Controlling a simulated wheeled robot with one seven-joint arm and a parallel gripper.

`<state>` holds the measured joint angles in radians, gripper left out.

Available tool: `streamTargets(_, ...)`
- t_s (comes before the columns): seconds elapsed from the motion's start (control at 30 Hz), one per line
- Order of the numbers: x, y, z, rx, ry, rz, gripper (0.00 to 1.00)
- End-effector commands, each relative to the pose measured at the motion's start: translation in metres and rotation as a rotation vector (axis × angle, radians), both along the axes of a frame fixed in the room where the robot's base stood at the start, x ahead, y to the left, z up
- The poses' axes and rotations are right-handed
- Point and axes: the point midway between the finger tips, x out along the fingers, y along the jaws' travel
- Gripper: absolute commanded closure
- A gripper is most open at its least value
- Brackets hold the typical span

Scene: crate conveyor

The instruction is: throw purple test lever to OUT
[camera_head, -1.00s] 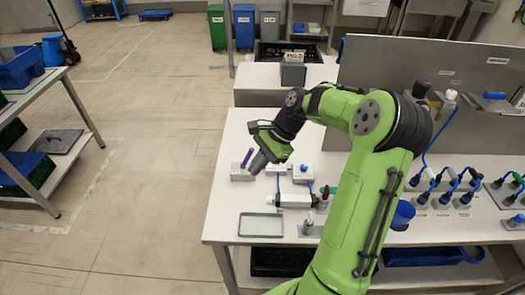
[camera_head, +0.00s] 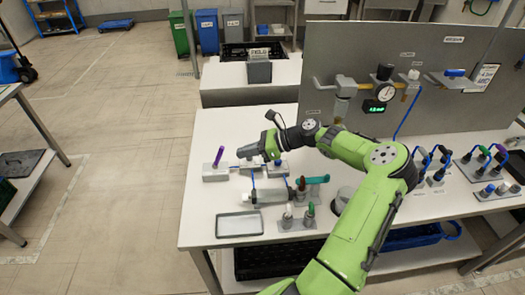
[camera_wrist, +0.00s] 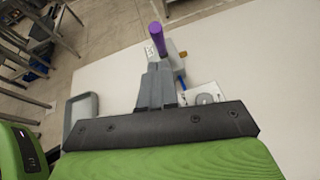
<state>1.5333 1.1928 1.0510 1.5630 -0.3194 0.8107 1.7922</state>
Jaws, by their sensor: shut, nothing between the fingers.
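The purple lever (camera_head: 219,155) stands up from a small grey block (camera_head: 215,174) at the left of the white table, its top tilted a little to the right in the head view. In the wrist view the purple lever (camera_wrist: 157,36) shows just beyond my fingertips. My gripper (camera_head: 249,150) is shut and empty, to the right of the lever and apart from it. In the wrist view its two fingers (camera_wrist: 158,72) lie together and point at the lever. Any OUT marking is too small to read.
A grey tray (camera_head: 239,226) lies at the table's front left. A grey panel (camera_head: 430,75) with a gauge rises behind. The table's left part is mostly clear.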

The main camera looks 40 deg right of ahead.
Motion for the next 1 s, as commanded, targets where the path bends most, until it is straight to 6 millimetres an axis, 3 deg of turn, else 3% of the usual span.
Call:
streamTargets(0.23,0.020,0.017,0.013,-0.003,-0.003,0.001,1.00)
streamTargets(1.0,0.025,0.023,0.021,-0.060,0.040,0.001,1.00)
